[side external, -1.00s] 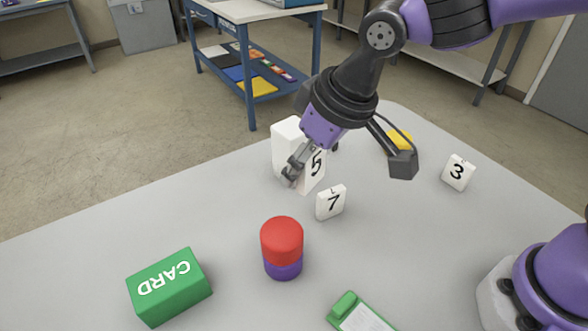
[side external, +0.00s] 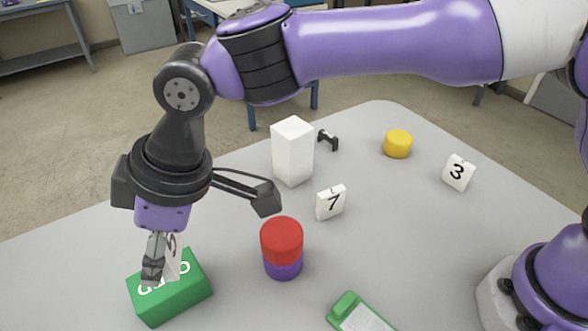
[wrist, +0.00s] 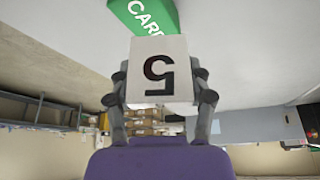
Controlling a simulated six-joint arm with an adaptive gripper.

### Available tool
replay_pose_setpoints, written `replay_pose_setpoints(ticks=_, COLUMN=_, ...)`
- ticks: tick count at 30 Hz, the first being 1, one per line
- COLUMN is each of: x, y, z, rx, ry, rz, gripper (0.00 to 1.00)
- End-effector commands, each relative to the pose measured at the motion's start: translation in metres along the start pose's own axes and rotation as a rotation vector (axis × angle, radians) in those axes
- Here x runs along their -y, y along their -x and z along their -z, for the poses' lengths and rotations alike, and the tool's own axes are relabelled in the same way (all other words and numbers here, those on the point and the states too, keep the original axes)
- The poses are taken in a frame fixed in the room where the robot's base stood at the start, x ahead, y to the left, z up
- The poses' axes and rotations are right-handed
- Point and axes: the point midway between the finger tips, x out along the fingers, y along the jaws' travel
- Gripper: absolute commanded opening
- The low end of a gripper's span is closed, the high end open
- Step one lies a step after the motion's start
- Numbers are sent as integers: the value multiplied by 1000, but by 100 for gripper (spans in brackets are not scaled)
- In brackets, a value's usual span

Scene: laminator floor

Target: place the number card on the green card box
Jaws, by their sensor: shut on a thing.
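My gripper (side external: 160,268) is shut on a white number card marked 5 (side external: 174,258), with the card upright between the fingers. The wrist view shows the card (wrist: 160,70) upside down between both fingers. The green card box (side external: 178,300), lettered CARD, lies on the table at the front left. In the side view the card and fingertips overlap the box's top; I cannot tell whether the card touches it. The box (wrist: 143,14) also shows beyond the card in the wrist view. Two other number cards, 7 (side external: 331,202) and 3 (side external: 459,173), stand on the table.
A red cylinder (side external: 282,238) sits on a purple one (side external: 283,268) right of the box. A white block (side external: 292,153), a small dark part (side external: 328,139) and a yellow cylinder (side external: 398,144) stand farther back. A green clipboard (side external: 360,315) lies at the front edge.

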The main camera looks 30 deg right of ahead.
Motion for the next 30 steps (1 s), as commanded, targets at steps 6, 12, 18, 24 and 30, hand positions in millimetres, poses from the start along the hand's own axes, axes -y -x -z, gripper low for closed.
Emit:
replay_pose_setpoints(ticks=6, x=-26, y=-17, z=-1, rx=0, ry=-1, rz=-1, gripper=19)
replay_pose_setpoints(ticks=12, x=-26, y=-43, z=-13, rx=4, ry=-2, rz=1, gripper=19)
replay_pose_setpoints(ticks=18, x=-26, y=-54, z=-17, rx=-1, ry=-1, rz=-1, gripper=19)
replay_pose_setpoints(ticks=24, x=-26, y=-54, z=-17, rx=-1, ry=-1, rz=-1, gripper=19)
replay_pose_setpoints(ticks=30, x=-26, y=-57, z=-18, rx=0, ry=-1, rz=-1, gripper=88)
